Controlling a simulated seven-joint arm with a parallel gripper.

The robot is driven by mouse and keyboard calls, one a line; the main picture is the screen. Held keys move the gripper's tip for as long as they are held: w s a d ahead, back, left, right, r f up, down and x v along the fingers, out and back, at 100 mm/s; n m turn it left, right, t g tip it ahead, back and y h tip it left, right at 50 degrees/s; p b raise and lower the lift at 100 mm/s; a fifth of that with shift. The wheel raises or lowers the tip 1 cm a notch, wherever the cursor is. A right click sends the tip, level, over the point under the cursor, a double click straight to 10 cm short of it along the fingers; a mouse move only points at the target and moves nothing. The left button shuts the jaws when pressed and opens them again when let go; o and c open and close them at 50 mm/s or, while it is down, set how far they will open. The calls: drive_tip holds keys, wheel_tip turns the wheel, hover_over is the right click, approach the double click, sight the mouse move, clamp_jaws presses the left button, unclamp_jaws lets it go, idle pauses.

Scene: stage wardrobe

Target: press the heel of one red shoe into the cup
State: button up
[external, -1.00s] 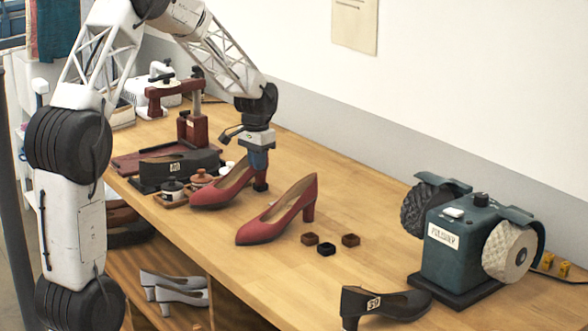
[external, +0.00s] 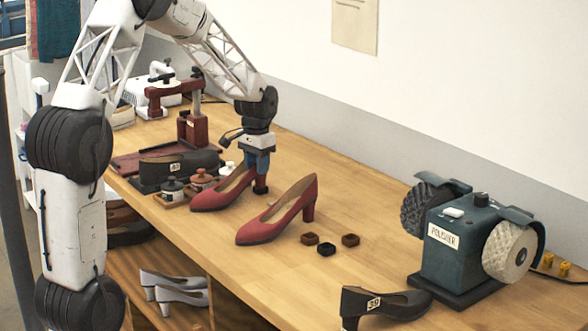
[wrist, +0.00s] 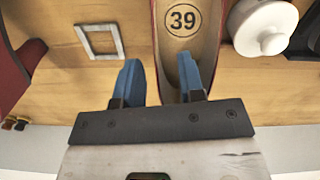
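Two red high-heeled shoes stand on the bench. The left red shoe (external: 222,195) has my gripper (external: 257,166) at its heel end; the right red shoe (external: 275,222) stands apart. In the wrist view, my blue gripper fingers (wrist: 160,85) are spread. One is over the opening of a shoe marked 39 (wrist: 183,48), the other beyond its left rim; I cannot tell whether they touch it. A dark piece is at the foot of the left shoe's heel; I cannot tell if it is a cup.
A green polisher (external: 465,245) and a black shoe (external: 385,304) stand at the right. A dark shoe (external: 180,167), lidded pots (external: 202,178) and a red press (external: 191,125) are at the left. In the wrist view a square frame (wrist: 100,42) lies by the fingers.

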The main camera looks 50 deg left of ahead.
drive_tip(key=shift+r, duration=3.9)
drive_tip(key=s+d+r, duration=0.4)
drive_tip(key=s+d, duration=0.1)
drive_tip(key=d, duration=0.3)
drive_tip(key=s+d+r+m+t, duration=0.1)
drive_tip(key=s+d+r, duration=0.35)
drive_tip(key=d, duration=0.25)
drive_tip(key=s+d+r, duration=0.3)
drive_tip(key=s+d, duration=0.3)
drive_tip(key=d, duration=0.2)
drive_tip(key=s+d, duration=0.4)
drive_tip(key=s, duration=0.3)
drive_tip(key=s+d+f+t, duration=0.1)
drive_tip(key=s+d, duration=0.3)
drive_tip(key=s, duration=0.4)
drive_tip(key=s+d+m, duration=0.1)
drive_tip(key=s+d, duration=0.3)
drive_tip(key=s, duration=0.3)
drive_tip(key=shift+s+d+f+t, duration=0.25)
drive_tip(key=shift+s+d+t, duration=0.05)
drive_tip(key=shift+d, duration=0.1)
